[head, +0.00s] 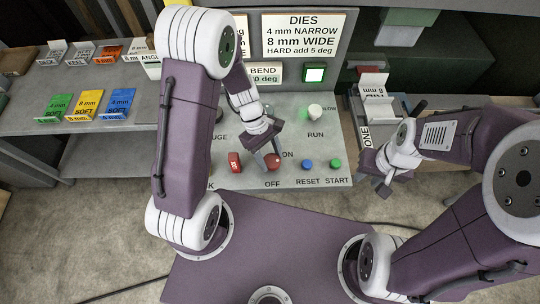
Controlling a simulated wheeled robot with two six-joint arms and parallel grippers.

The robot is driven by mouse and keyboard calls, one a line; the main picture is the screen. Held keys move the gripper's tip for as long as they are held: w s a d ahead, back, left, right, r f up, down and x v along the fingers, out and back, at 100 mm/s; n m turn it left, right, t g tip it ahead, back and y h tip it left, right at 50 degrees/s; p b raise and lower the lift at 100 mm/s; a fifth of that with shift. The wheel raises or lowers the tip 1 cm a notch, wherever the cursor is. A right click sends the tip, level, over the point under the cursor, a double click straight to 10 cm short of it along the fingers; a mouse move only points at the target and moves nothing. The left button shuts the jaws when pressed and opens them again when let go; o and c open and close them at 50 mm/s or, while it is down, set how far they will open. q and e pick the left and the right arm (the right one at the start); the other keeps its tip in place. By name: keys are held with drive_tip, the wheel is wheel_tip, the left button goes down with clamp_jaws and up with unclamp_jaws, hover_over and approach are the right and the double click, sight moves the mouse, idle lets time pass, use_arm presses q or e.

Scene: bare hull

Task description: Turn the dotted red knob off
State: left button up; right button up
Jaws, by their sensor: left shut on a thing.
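A red knob (272,163) sits on the grey sloping panel between the ON and OFF labels, partly covered by my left gripper; I cannot make out dots on it. My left gripper (267,160) reaches down from above and is shut on this knob. A second red control (234,161) with a white mark stands just left of it, apart from the gripper. My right gripper (376,180) hangs at the right, beyond the panel's right edge, empty, its fingers seeming apart.
A blue RESET button (307,164) and a green START button (336,164) are right of the knob. Coloured cards (88,105) stand on the left shelf.

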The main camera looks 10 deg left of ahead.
use_arm(q)
drive_tip(key=m+g+p, duration=0.1)
drive_tip(key=m, duration=0.2)
drive_tip(key=shift+d+r+m+y, duration=0.1)
drive_tip(key=shift+m+y, duration=0.3)
drive_tip(key=m, duration=0.2)
drive_tip(key=m+g+y+p, duration=0.1)
drive_tip(key=m, duration=0.1)
drive_tip(key=shift+w+d+m+y+p, duration=0.15)
drive_tip(key=shift+m+y+p, duration=0.15)
drive_tip(key=m+y, duration=0.1)
drive_tip(key=m, duration=0.3)
drive_tip(key=shift+d+y, duration=0.1)
drive_tip(key=shift+y, duration=0.3)
drive_tip(key=shift+d+m+y+p, duration=0.1)
drive_tip(key=shift+m+y+p, duration=0.55)
drive_tip(key=shift+m, duration=1.85)
drive_tip(key=shift+y+b, duration=0.25)
drive_tip(key=shift+b, duration=0.05)
drive_tip(key=o, duration=1.2)
drive_tip(key=shift+o, duration=0.7)
